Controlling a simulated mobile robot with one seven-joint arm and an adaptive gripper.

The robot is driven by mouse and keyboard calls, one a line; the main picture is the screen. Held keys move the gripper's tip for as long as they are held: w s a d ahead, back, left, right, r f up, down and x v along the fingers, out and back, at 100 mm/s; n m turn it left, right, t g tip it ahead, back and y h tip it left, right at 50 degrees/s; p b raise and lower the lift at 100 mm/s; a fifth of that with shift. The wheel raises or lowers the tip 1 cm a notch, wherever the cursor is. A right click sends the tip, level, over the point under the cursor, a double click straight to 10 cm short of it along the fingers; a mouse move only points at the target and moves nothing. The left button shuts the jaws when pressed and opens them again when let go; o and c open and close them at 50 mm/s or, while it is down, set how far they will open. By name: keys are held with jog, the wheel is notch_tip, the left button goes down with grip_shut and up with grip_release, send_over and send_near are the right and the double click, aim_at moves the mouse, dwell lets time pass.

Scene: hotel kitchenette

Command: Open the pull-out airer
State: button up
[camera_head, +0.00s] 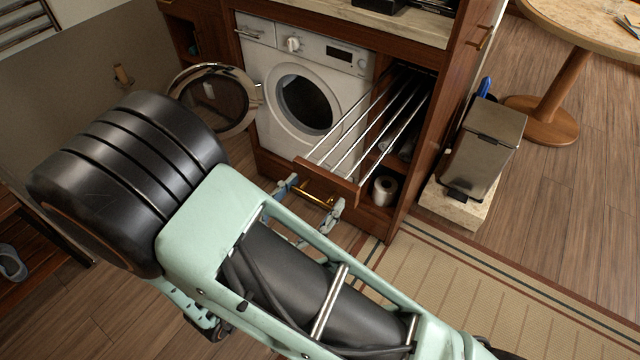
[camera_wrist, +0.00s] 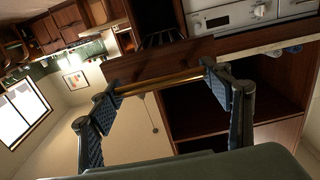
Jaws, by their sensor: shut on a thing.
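The pull-out airer (camera_head: 368,117) is a rack of steel rods behind a wooden front panel (camera_head: 326,180). It stands drawn out of its cabinet slot, to the right of the washing machine. My gripper (camera_head: 312,197) is at the brass handle (camera_head: 318,200) on the panel. In the wrist view, the brass handle (camera_wrist: 165,84) runs between the two blue-padded fingertips of my gripper (camera_wrist: 163,92), which are set wide apart at its ends. The wooden front panel (camera_wrist: 155,62) lies just beyond it. The far ends of the rods are hidden inside the cabinet.
The washing machine (camera_head: 308,132) has its round door (camera_head: 214,100) swung open to the left of the airer. A paper roll (camera_head: 384,190) stands low in the cabinet. A metal bin (camera_head: 484,148) stands to the right. The striped rug (camera_head: 450,285) is clear.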

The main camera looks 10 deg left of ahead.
dwell(0.3)
jog(key=o, duration=1.7)
jog(key=shift+s, duration=0.1)
jog(key=v, duration=1.2)
